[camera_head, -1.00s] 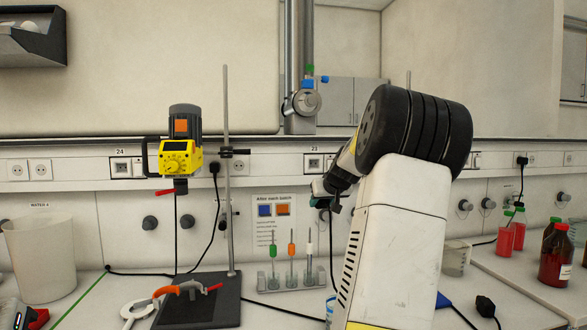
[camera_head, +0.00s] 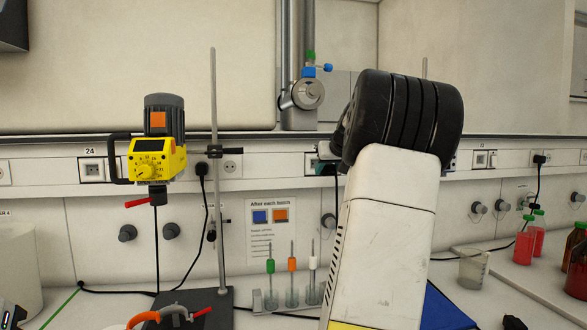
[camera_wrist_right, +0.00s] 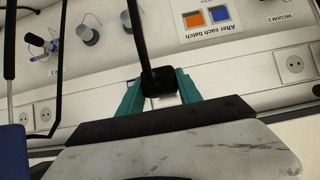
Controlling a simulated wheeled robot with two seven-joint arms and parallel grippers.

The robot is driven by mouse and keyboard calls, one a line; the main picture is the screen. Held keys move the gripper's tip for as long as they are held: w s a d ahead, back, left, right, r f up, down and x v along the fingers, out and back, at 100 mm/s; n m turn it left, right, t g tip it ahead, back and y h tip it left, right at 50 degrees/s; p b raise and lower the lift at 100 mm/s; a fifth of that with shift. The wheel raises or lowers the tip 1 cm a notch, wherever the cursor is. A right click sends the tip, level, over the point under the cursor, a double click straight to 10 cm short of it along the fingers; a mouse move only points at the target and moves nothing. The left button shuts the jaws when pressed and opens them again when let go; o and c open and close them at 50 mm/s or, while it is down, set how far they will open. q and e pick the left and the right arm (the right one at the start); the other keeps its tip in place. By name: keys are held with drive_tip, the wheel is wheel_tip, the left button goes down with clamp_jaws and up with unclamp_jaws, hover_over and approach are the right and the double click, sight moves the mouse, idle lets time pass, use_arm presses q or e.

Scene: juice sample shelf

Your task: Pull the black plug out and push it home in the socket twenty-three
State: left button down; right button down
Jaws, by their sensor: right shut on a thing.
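My right gripper (camera_wrist_right: 160,92) has teal fingers shut on the black plug (camera_wrist_right: 159,80) in the right wrist view. A black cable runs from the plug toward the top of that view. In the head view the right gripper (camera_head: 322,167) is at the white wall trunking, in the area of socket twenty-three, mostly behind my own arm. The black cable (camera_head: 336,205) hangs below it. The gripper and arm cover the socket's face, so I cannot tell whether the plug touches or enters it. My left gripper is not in view.
A yellow stirrer motor (camera_head: 157,158) on a metal stand (camera_head: 214,100) is left of the arm. Another black plug (camera_head: 202,169) sits in the trunking behind it. A tube rack (camera_head: 272,305) stands below. Red bottles and a beaker (camera_head: 473,268) stand at right.

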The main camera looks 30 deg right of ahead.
drive_tip(key=shift+w+d, duration=0.2)
drive_tip(key=shift+w, duration=0.45)
drive_tip(key=shift+w+d, duration=0.2)
drive_tip(key=shift+w, duration=0.5)
drive_tip(key=shift+w+d, duration=0.2)
drive_tip(key=shift+w, duration=0.45)
drive_tip(key=shift+w+d, duration=0.3)
drive_tip(key=shift+w, duration=0.65)
drive_tip(key=shift+w+d, duration=0.3)
drive_tip(key=shift+w, duration=0.65)
drive_tip(key=c, duration=0.7)
unclamp_jaws()
